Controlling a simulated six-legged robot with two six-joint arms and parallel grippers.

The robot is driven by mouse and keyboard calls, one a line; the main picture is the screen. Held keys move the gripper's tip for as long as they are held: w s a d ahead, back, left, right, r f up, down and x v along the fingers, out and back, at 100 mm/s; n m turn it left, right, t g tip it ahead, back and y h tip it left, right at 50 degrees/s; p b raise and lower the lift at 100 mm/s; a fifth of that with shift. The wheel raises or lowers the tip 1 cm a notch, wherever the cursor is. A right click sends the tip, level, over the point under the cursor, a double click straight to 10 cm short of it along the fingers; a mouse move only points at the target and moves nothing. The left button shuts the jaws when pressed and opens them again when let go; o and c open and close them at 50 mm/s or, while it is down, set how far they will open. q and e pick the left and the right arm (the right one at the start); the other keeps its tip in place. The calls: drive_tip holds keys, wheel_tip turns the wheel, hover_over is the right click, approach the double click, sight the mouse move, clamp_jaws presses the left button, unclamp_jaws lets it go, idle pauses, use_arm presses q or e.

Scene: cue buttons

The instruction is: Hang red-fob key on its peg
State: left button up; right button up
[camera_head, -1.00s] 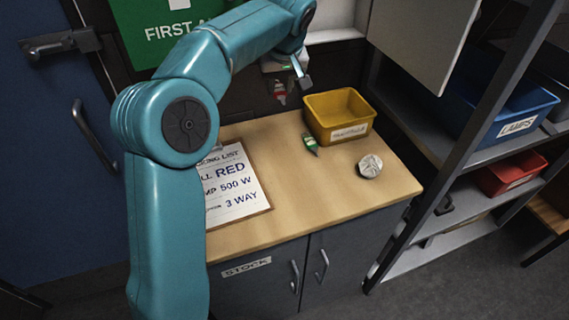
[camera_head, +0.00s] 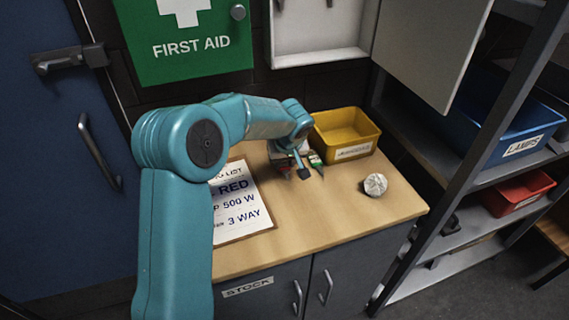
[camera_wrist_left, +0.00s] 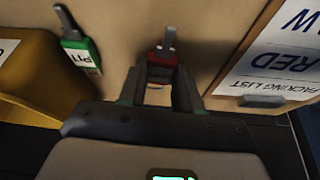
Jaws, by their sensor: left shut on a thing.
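The left gripper (camera_head: 302,163) is low over the wooden counter, beside the green-fob key (camera_head: 316,160). In the left wrist view its fingers (camera_wrist_left: 158,90) are shut on the red-fob key (camera_wrist_left: 161,57). The red fob is between the fingers and the grey shaft points away from the gripper. I cannot tell whether this key touches the counter. The green-fob key (camera_wrist_left: 80,50) lies apart, to the left in that view. A white wall cabinet (camera_head: 316,52) stands open at the top, with dark peg or key ends at the picture's edge. The right gripper is not in view.
A yellow bin (camera_head: 372,135) stands behind the gripper and a crumpled pale ball (camera_head: 375,185) lies to its right. A packing list (camera_head: 240,205) lies left. The cabinet door (camera_head: 430,50) hangs open. Shelving (camera_head: 440,150) bounds the right. The counter's front is clear.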

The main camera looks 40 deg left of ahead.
use_arm(q)
drive_tip(key=shift+f, duration=0.5)
drive_tip(key=shift+f, duration=0.1)
drive_tip(key=o, duration=1)
